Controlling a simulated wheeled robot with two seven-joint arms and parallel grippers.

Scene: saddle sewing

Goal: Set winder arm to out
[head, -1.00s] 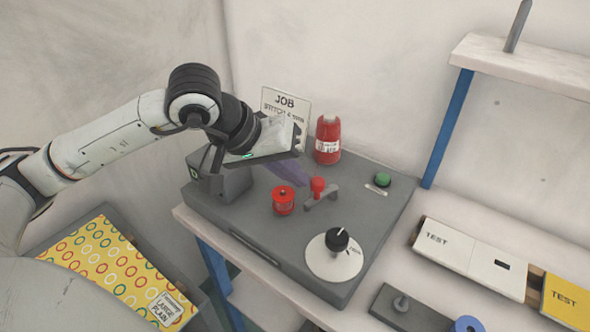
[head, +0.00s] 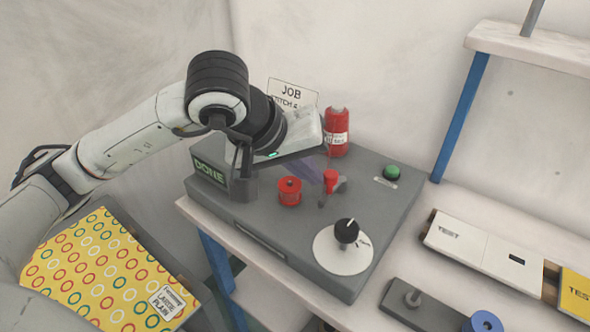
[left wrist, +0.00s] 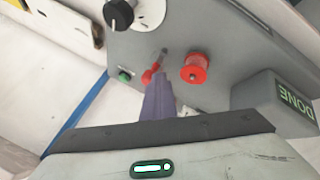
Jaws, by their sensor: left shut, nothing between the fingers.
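The winder arm (head: 324,196) is a short grey lever with a red knob (head: 330,180) on top of the grey machine (head: 250,215). The fingers partly hide the lever in the left wrist view (left wrist: 158,92). My right gripper is out of view.
The machine's display (head: 209,172) reads DONE. A black dial on a white disc (head: 343,262), a green button (head: 391,172) and a red thread spool (head: 337,138) are close by. A JOB card (head: 291,92) stands behind.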

